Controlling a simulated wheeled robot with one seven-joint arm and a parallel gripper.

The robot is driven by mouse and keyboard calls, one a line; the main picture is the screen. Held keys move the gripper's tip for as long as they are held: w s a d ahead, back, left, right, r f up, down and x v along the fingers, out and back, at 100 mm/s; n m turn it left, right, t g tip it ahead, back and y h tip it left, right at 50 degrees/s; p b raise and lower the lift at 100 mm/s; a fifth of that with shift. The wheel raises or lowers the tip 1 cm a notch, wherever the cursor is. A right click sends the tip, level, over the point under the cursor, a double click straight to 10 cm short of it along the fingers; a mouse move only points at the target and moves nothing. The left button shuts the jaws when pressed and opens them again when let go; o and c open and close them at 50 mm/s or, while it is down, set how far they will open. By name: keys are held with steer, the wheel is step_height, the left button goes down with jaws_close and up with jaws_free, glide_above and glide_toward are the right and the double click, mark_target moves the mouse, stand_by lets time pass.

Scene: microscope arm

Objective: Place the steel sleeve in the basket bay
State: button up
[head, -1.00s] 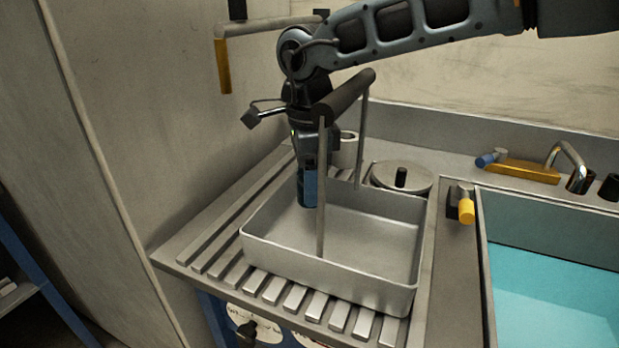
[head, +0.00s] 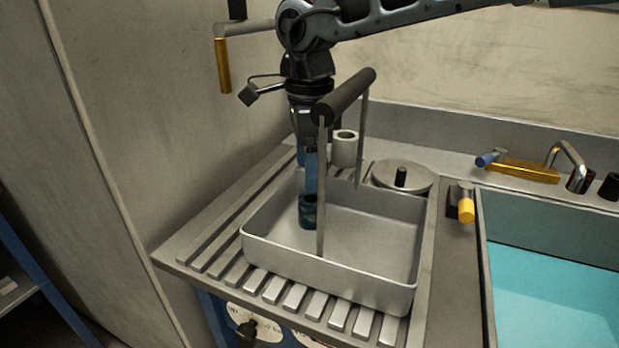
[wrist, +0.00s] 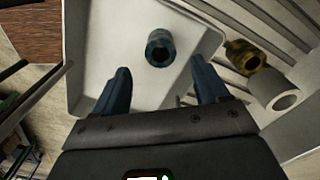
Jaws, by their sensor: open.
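A dark blue-grey hollow cylinder, which I take as the steel sleeve (head: 308,214), is inside the metal basket (head: 385,285), in its left part. In the wrist view the sleeve (wrist: 160,48) shows its open end, on the pale basket floor (wrist: 110,35). My gripper (head: 311,188) points down over the basket, just above the sleeve. In the wrist view my gripper (wrist: 160,72) has its two blue fingers spread wide, with the sleeve beyond and between them, touching neither. The basket's upright handle rod partly crosses in front of the sleeve in the head view. I see no dividers in the basket.
The basket's handle bar (head: 345,95) rises close beside my arm. A pale hollow cylinder (head: 345,150) and a round lid (head: 402,176) stand behind the basket. A brass piece (wrist: 245,56) lies beside it. A water-filled sink (head: 550,290) is at right.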

mark_target(310, 199)
step_height(310, 199, up, 10)
steer(key=shift+f, duration=0.2)
